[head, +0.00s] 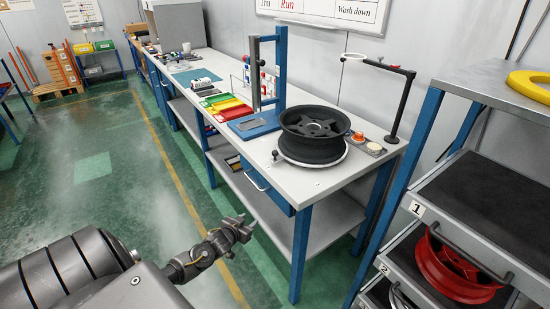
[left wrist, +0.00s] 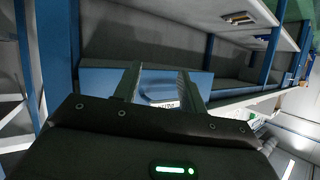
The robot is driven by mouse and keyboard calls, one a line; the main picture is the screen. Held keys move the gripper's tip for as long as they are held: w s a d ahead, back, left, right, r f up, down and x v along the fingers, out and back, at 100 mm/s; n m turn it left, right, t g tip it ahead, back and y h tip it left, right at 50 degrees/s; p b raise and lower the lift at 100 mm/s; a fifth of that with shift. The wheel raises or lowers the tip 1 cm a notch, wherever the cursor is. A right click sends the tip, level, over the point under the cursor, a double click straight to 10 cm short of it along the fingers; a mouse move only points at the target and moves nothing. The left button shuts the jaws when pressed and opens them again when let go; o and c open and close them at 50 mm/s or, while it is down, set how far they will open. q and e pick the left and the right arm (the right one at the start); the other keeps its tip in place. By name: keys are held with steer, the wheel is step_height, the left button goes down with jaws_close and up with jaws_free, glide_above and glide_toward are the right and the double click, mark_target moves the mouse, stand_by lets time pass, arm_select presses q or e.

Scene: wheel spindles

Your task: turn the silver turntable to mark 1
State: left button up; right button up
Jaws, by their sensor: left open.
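The silver turntable (head: 312,164) lies on the workbench near its right end. Only its pale rim shows, because a black wheel (head: 314,135) rests flat on top of it. I cannot read any mark on the turntable. My left gripper (head: 246,226) is open and empty, in front of the bench, lower than the bench top and well apart from the turntable. In the left wrist view its two fingers (left wrist: 160,88) stand apart before a blue drawer front (left wrist: 100,80) with a handle. My right gripper is not in view.
The workbench (head: 245,150) has blue legs. A blue upright stand (head: 281,65) and a black bent arm (head: 405,105) flank the wheel. Coloured trays (head: 228,108) lie left. A rack at right holds a red wheel (head: 450,270). The green floor is clear.

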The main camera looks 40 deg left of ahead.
arm_select(q)
steer(key=w+r+t, duration=0.3)
steer(key=w+r, duration=0.2)
steer(key=r, duration=0.9)
steer(key=t+h+b, duration=0.1)
steer(key=t, duration=0.1)
glide_toward(273, 154)
steer(key=w, duration=0.3)
steer(key=w+p, duration=0.1)
steer(key=w, duration=0.3)
steer(key=w+a, duration=0.1)
steer(key=w, duration=0.3)
steer(key=shift+a+f+p, duration=0.1)
steer(key=shift+p, duration=0.2)
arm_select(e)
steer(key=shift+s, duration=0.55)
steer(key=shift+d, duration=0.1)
arm_select(q)
jaws_close()
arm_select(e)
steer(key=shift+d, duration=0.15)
